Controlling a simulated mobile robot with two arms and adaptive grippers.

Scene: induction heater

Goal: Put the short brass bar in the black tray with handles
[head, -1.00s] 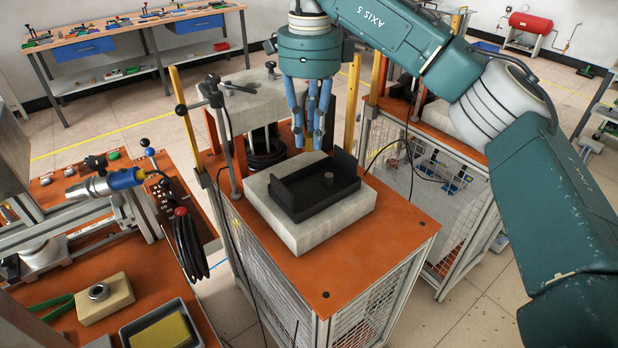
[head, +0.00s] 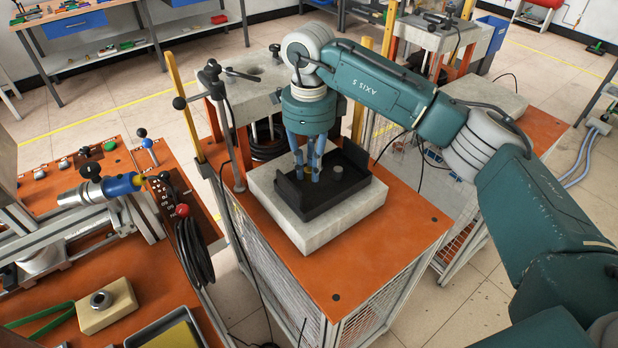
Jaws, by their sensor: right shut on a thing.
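The black tray with handles (head: 352,192) sits on a pale stone-like block on the orange bench top. A small grey cylinder (head: 337,172) stands upright inside it. My right gripper (head: 307,177) points down with its blue fingertips inside the tray outline, left of the grey cylinder. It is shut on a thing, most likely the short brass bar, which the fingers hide. I cannot tell whether that thing touches the tray floor. My left gripper is not in view.
The pale block (head: 310,234) leaves free orange bench top (head: 400,240) in front and to the right. A dark upright post (head: 230,140) with a clamp stands left of the tray. At lower left are a beige block (head: 107,305) and a container with a yellow piece (head: 175,335).

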